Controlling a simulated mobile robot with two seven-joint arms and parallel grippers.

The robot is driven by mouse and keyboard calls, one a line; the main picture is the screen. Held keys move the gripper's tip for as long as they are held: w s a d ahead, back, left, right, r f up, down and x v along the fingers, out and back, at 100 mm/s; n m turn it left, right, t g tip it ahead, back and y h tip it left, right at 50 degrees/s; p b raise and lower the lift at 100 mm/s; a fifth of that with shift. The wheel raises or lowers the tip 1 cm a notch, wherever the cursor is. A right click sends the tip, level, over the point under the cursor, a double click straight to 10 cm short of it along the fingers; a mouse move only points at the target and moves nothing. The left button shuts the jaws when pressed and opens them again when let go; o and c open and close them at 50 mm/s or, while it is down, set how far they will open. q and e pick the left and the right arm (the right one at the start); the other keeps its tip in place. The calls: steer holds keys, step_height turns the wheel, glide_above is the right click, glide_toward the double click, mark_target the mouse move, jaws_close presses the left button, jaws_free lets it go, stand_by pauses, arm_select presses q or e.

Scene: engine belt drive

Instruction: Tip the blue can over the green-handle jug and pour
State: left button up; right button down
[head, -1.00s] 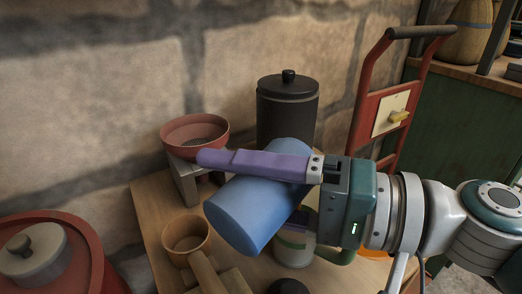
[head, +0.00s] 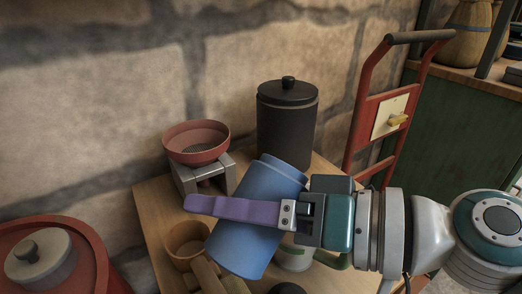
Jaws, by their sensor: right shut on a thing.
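The blue can (head: 241,246) is held in my right gripper (head: 222,210). Its purple finger lies across the can's front; the other finger is hidden behind the can. The can leans, its rimmed upper end toward the upper right and its lower end toward the lower left. The jug (head: 294,258) stands on the table just right of the can's lower part and is partly hidden by the can and gripper. Its green handle (head: 335,262) shows at its right, below the gripper. I cannot see anything flowing from the can. My left gripper is out of view.
A red bowl-like sieve (head: 197,140) sits on a grey stand (head: 186,179) at the back left. A dark lidded canister (head: 287,125) stands behind the can. A tan cup (head: 184,240) is at left. A red hand truck (head: 371,110) stands right.

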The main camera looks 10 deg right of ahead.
steer(key=shift+n+h+p, duration=0.4)
steer(key=shift+n+p, duration=0.25)
steer(key=shift+n, duration=0.05)
steer(key=shift+s+a+f+n+h+b, duration=0.1)
steer(key=shift+f+n+h+b, duration=0.1)
steer(key=shift+f+n+b, duration=0.35)
steer(key=shift+s+a+f+n+h+b, duration=0.1)
steer(key=shift+f+n+h, duration=0.15)
steer(key=shift+f, duration=0.45)
steer(key=r+n+p, duration=0.1)
steer(key=p, duration=0.1)
steer(key=s+a+r+n+t+h+p, duration=0.1)
steer(key=p, duration=0.2)
steer(key=shift+a+h, duration=0.2)
steer(key=shift+h, duration=0.05)
steer(key=shift+s+a+r+n+t+h+p, duration=0.25)
steer(key=shift+n+t+h+p, duration=0.2)
steer(key=shift+n+p, duration=0.6)
step_height(320, 180, up, 4)
steer(key=p, duration=0.4)
steer(key=shift+p, duration=0.4)
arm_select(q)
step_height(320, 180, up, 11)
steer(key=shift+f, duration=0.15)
arm_select(e)
steer(key=shift+w+f, duration=0.1)
